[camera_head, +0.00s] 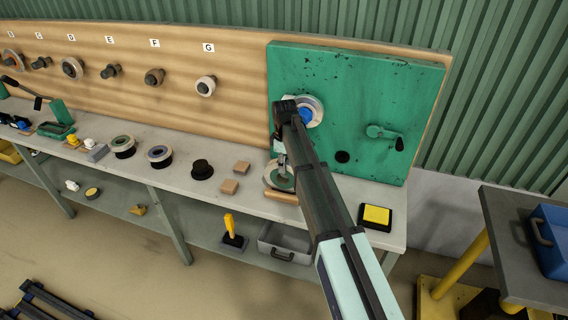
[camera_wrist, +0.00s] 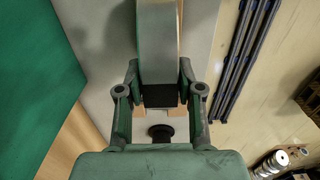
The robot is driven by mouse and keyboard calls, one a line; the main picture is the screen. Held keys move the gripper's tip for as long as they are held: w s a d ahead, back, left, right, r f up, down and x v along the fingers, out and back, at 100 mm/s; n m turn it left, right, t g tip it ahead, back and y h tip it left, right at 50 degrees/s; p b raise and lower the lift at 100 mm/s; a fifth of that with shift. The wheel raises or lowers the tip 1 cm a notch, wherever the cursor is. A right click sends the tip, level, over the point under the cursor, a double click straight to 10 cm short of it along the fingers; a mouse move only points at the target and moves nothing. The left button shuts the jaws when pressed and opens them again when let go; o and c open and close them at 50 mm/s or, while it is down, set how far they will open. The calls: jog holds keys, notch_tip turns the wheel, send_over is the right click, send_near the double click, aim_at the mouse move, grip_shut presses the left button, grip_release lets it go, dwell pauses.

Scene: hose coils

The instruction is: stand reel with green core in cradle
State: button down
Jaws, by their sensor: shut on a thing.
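The reel with the green core (camera_head: 279,180) is at my gripper (camera_head: 284,160), over the right part of the bench. It shows a pale flange in the head view. In the wrist view the reel (camera_wrist: 158,45) is seen edge-on as a broad grey rim between the two fingers of my gripper (camera_wrist: 160,95), which is shut on it. A tan wooden bar (camera_head: 283,197) lies at the bench's front edge just below the reel; I cannot tell whether it is part of the cradle or whether the reel touches it. My arm hides part of this area.
Another green-centred reel (camera_head: 122,146) and a blue-centred reel (camera_head: 160,155) lie farther left. A green panel (camera_head: 357,80) stands behind. A yellow-topped box (camera_head: 376,216) is at right.

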jog(key=shift+f+b, duration=0.35)
jog(key=shift+f, duration=0.65)
dwell(0.4)
jog(key=c, duration=0.7)
grip_release()
jog(key=shift+r, duration=0.1)
jog(key=shift+o, duration=0.4)
jog(key=shift+r, duration=0.1)
jog(key=shift+r+p, duration=1.85)
jog(key=shift+r, duration=1.45)
